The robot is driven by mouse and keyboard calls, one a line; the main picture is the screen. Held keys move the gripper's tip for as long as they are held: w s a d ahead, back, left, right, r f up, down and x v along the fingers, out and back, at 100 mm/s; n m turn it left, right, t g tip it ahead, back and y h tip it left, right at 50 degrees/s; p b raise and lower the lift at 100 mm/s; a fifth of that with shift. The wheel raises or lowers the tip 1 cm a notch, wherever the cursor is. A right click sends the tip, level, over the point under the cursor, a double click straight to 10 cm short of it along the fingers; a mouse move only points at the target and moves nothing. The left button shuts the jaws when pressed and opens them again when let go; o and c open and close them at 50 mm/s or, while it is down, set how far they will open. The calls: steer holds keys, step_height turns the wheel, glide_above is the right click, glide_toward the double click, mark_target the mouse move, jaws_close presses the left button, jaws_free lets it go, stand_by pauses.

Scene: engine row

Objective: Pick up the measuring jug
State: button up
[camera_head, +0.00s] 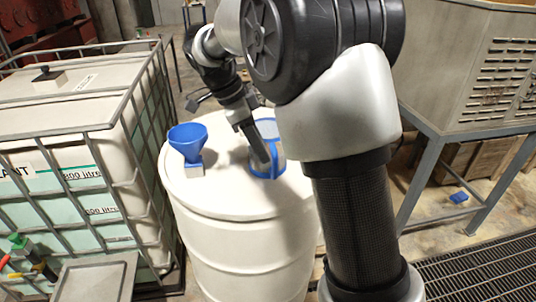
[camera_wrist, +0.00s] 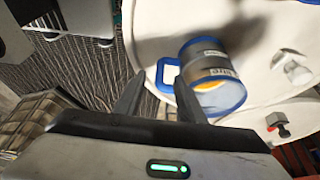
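The measuring jug (camera_head: 269,174) stands on the white drum's lid in the head view, greyish with blue rim, base and handle. My gripper (camera_head: 262,155) is in front of it and hides part of its side. In the wrist view the jug (camera_wrist: 212,72) is just beyond the fingers, with lettering on its side. Its blue handle (camera_wrist: 161,74) points left, towards the space between the fingertips. My gripper (camera_wrist: 158,84) is open, one finger on each side of that space. Whether a finger touches the jug or handle is not clear.
A blue funnel (camera_head: 188,141) stands on the drum (camera_head: 228,205) left of the jug. A caged white tank (camera_head: 75,120) is left of the drum. A grey metal cabinet (camera_head: 465,70) on legs is at right. A floor grating (camera_head: 480,270) lies at lower right.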

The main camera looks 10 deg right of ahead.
mark_target(269, 153)
steer(key=x, duration=0.8)
steer(key=shift+d+f, duration=0.15)
steer(key=shift+f, duration=0.2)
jaws_close()
steer(key=shift+w+r, duration=0.1)
steer(key=shift+r, duration=0.05)
stand_by(0.9)
